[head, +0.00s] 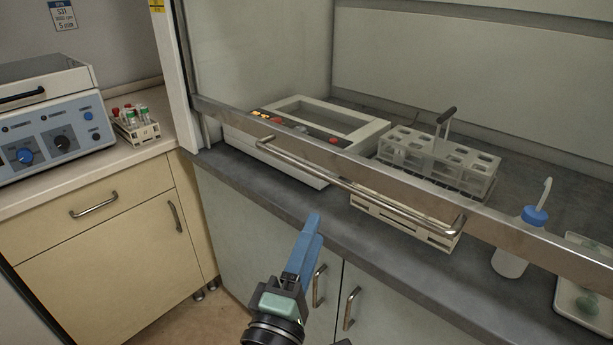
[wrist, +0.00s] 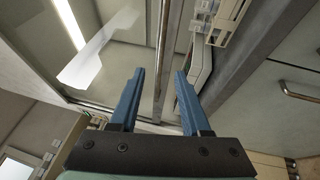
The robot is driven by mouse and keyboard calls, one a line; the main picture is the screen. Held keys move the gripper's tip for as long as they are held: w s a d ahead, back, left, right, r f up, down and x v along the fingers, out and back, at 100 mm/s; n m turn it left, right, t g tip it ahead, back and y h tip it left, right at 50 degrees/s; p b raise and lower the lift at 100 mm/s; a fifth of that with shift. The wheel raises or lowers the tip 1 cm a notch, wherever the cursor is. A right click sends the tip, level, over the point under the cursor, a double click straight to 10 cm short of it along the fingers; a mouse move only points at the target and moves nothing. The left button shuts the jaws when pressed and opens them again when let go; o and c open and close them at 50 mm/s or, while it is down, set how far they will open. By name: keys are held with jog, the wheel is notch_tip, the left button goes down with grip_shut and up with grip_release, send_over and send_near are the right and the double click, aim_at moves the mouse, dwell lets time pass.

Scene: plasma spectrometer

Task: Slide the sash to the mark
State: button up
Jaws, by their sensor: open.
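The sash is a clear pane with a metal bottom rail (head: 540,250) that slopes across the head view, raised above the hood's worktop. A bar handle (head: 345,184) is fixed along the rail's front. My gripper (head: 313,218) has blue fingers and is below and in front of the handle, apart from it. In the wrist view my gripper (wrist: 158,74) is open and empty, and the metal bar handle (wrist: 164,40) lines up between its fingers, farther off. A yellow label (head: 157,5) is on the left post; I cannot tell if it is the mark.
Behind the sash stand an instrument (head: 325,117), a tube rack (head: 440,160), a wash bottle (head: 513,250) and a tray (head: 572,300). A centrifuge-like box (head: 45,120) and a small tube rack (head: 135,130) stand on the left counter. Cabinet handles (head: 350,308) project below the worktop.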

aim_at(334, 178)
jog(key=p+x, duration=0.1)
jog(key=x, duration=1.1)
jog(key=shift+w+d, duration=0.2)
jog(key=shift+w, duration=0.2)
grip_shut()
dwell(0.9)
